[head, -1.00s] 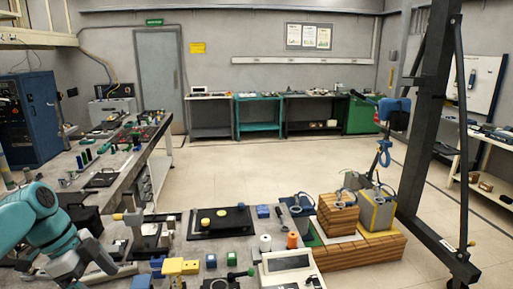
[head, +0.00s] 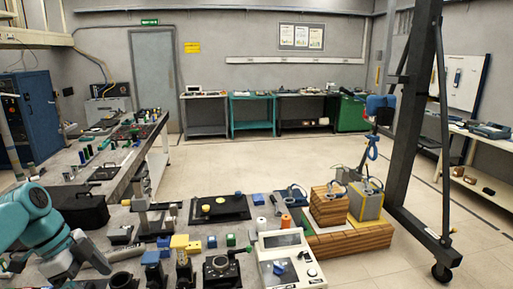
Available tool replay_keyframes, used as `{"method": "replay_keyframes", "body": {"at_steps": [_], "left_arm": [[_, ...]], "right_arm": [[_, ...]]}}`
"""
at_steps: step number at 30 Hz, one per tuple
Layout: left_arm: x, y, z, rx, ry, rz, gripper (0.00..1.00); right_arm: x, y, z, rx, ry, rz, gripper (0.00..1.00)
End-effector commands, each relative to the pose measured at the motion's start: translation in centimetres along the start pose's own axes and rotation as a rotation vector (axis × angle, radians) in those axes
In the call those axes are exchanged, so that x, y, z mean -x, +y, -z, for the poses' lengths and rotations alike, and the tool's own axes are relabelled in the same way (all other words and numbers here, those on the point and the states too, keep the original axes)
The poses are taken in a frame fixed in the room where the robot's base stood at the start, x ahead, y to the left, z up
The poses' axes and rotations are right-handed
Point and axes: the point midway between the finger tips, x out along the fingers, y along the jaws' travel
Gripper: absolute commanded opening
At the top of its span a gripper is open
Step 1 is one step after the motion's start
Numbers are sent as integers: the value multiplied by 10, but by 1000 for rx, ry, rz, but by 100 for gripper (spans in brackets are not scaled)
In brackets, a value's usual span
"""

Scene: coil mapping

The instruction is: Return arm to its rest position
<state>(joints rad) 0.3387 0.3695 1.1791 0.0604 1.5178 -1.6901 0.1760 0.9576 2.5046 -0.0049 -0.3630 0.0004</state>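My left arm (head: 50,235), teal with grey parts, comes in at the lower left over the near workbench. It bends down towards the bottom edge, and its gripper fingers cannot be made out. My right arm and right gripper are not in view. On the bench stand a black plate (head: 220,208) with yellow discs, a grey-white instrument (head: 287,258) with a screen, and a black device with a knob (head: 221,270). Coils sit on a wooden block (head: 328,205) and a grey-yellow block (head: 366,203) at the right.
A dark gantry frame (head: 418,120) on wheels stands right of the bench. A second bench (head: 110,150) with small parts runs along the left. A black case (head: 85,211) lies near my arm. The floor (head: 270,160) between the benches and back tables is clear.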

Motion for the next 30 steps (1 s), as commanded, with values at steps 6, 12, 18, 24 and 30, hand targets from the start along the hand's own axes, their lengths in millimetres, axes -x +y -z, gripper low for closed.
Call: {"method": "replay_keyframes", "body": {"at_steps": [6, 12, 18, 24, 30], "left_arm": [[-37, -11, 0, 83, -2, -10, 87], [-101, -20, 2, 240, -11, -14, 87], [-182, -12, 4, 441, -25, -20, 87], [-308, 41, 12, 773, -54, -31, 87], [-410, 156, 23, 1200, -78, -20, 87]], "right_arm": [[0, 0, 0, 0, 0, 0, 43], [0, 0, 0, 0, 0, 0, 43], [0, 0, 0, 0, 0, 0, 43], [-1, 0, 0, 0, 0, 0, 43], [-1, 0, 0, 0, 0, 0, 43]]}}
